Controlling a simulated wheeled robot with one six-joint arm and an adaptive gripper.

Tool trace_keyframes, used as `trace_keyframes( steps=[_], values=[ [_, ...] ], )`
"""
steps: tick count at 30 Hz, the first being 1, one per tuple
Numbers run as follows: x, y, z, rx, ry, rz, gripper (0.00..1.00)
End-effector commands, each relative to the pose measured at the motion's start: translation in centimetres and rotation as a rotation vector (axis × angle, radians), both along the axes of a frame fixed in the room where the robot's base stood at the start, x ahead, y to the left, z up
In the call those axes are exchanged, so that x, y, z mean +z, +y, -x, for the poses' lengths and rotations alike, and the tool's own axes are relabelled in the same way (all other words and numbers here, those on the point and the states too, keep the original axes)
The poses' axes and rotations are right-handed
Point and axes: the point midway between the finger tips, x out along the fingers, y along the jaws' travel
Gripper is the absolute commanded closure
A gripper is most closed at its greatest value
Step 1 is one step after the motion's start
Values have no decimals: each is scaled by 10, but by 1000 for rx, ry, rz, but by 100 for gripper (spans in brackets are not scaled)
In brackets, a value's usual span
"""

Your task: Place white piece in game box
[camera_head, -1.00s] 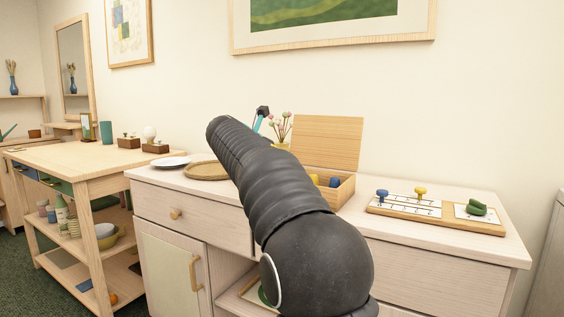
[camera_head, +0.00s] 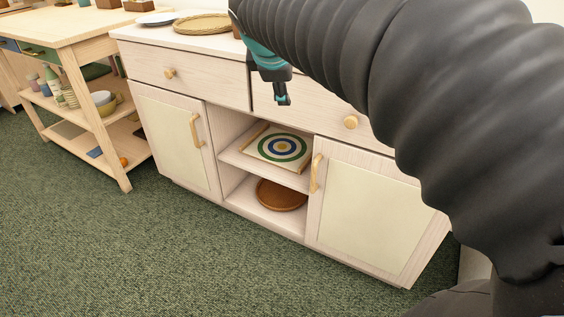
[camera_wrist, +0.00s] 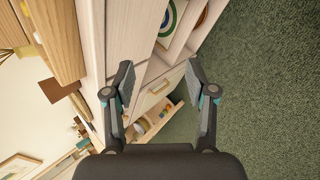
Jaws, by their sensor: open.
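My gripper (camera_head: 283,96) hangs in front of the cabinet's drawers, above the open shelves. In the wrist view my gripper (camera_wrist: 162,78) has its two fingers spread wide with nothing between them. I cannot make out a white piece in either current view. The open wooden game box on the cabinet top is not visible in the current head view, where that part of the top is hidden by my arm or out of frame. In the wrist view a wooden shape (camera_wrist: 58,38) lies at the upper left; I cannot tell whether it is the box.
The cabinet has open middle shelves with a ringed target board (camera_head: 279,148) above and a round brown tray (camera_head: 281,194) below. A woven tray (camera_head: 203,23) and a white plate (camera_head: 156,19) are on top. Green carpet (camera_head: 160,255) in front is clear.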

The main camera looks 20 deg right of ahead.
Motion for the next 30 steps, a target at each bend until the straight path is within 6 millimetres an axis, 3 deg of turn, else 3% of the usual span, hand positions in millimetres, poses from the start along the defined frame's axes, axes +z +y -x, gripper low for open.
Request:
trace_keyframes(
  steps=[1,6,9,13,19,30],
  values=[
    [-14,7,25,-67,-24,-93,44],
    [-68,34,100,-342,-87,-433,44],
    [-101,49,139,-509,-106,-611,44],
    [-135,65,176,-688,-117,-785,44],
    [-159,76,199,-824,-117,-902,44],
    [-161,77,201,-834,-116,-908,44]
  ],
)
